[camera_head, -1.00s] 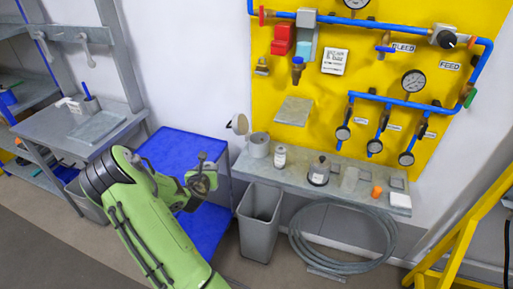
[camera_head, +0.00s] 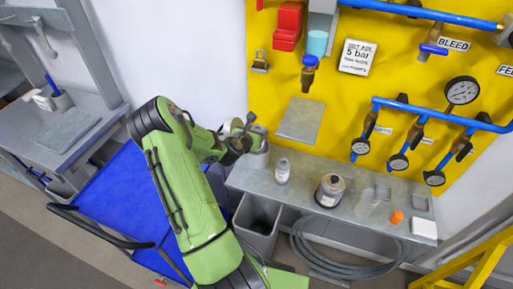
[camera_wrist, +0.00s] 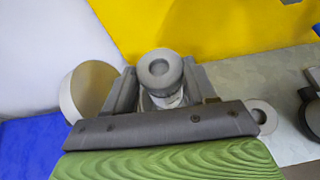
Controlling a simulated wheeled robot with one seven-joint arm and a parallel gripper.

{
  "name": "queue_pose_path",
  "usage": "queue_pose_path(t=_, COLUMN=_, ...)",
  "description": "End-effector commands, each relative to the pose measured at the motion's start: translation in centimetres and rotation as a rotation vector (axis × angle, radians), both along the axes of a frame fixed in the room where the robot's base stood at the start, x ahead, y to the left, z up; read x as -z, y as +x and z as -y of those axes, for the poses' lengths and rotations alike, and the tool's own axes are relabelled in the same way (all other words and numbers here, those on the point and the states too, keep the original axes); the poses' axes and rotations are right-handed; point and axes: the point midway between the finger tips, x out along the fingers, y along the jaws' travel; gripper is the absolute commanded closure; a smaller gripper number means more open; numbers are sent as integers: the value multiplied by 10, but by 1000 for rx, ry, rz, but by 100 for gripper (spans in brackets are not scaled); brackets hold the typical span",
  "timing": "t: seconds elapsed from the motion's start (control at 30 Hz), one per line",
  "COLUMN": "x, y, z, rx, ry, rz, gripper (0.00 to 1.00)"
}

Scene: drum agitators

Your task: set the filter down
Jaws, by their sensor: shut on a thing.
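My gripper (camera_head: 238,143) is shut on a grey piece with a round, holed top, which I take to be the filter (camera_wrist: 158,68). Its top also shows above the jaws in the head view (camera_head: 250,117). Its lower part between the fingers is mostly hidden. In the head view my gripper is at the left end of the grey shelf (camera_head: 330,222), in front of or above a grey round pot (camera_head: 259,160). I cannot tell whether the filter touches the pot. A cream disc (camera_wrist: 88,92) stands just left of the jaws in the wrist view.
A grey bin (camera_head: 258,225) and coiled hose (camera_head: 340,258) are below. A blue cart (camera_head: 120,195) is left.

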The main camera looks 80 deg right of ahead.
Motion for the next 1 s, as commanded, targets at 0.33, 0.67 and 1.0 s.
queue_pose_path(t=0.33, x=60, y=0, z=0, rx=-1, ry=-1, rz=-1, gripper=90)
queue_pose_path(t=0.67, x=66, y=1, z=0, rx=-1, ry=-2, rz=2, gripper=90)
queue_pose_path(t=1.0, x=66, y=1, z=0, rx=-1, ry=-1, rz=2, gripper=19)
